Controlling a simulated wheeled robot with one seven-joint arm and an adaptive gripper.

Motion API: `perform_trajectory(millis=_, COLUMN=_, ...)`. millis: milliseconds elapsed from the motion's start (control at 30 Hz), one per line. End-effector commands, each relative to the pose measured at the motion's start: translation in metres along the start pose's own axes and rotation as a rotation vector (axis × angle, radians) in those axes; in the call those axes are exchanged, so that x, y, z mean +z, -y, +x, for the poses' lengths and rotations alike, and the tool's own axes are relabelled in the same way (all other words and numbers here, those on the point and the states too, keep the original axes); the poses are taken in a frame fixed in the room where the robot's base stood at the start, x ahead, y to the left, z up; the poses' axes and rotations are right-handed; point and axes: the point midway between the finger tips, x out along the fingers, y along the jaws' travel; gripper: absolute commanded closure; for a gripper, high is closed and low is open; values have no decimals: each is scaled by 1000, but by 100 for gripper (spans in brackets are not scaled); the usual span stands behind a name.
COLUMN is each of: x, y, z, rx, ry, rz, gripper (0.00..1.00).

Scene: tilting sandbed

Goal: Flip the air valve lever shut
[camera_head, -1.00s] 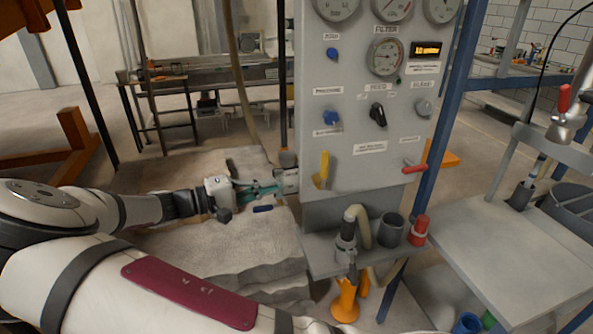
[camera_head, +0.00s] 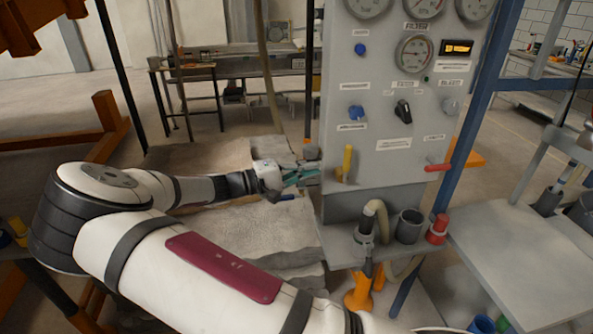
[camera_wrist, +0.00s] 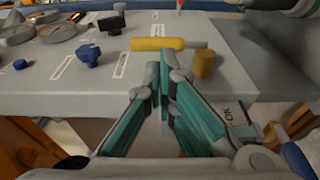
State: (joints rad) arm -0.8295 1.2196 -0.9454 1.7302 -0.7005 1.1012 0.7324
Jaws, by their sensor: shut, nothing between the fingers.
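A yellow lever (camera_head: 347,160) sits at the lower left of the grey control panel (camera_head: 400,110). It stands nearly upright in the head view. In the wrist view the yellow lever (camera_wrist: 158,44) lies across the picture, with a short yellow stub (camera_wrist: 204,63) beside its right end. A red lever (camera_head: 438,167) is at the panel's lower right. I cannot read which label says air valve. My gripper (camera_head: 314,170), with teal fingers, is at the panel's left edge, left of the yellow lever. In the wrist view my gripper (camera_wrist: 161,68) is shut and empty, its tips just short of the yellow lever; contact cannot be told.
Blue knobs (camera_head: 356,112), a black knob (camera_head: 403,112) and gauges cover the panel. A shelf below holds a hose fitting (camera_head: 366,222), a dark cup (camera_head: 409,226) and a red-capped item (camera_head: 438,229). A grey sandbed block (camera_head: 235,232) lies beneath my arm.

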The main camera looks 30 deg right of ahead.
Motion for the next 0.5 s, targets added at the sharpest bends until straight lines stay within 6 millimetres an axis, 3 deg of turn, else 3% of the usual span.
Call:
perform_trajectory(millis=233, x=2, y=-2, z=47, rx=2, ry=2, rz=-2, gripper=100)
perform_trajectory(millis=500, x=1, y=0, z=70, rx=0, ry=0, rz=0, gripper=100)
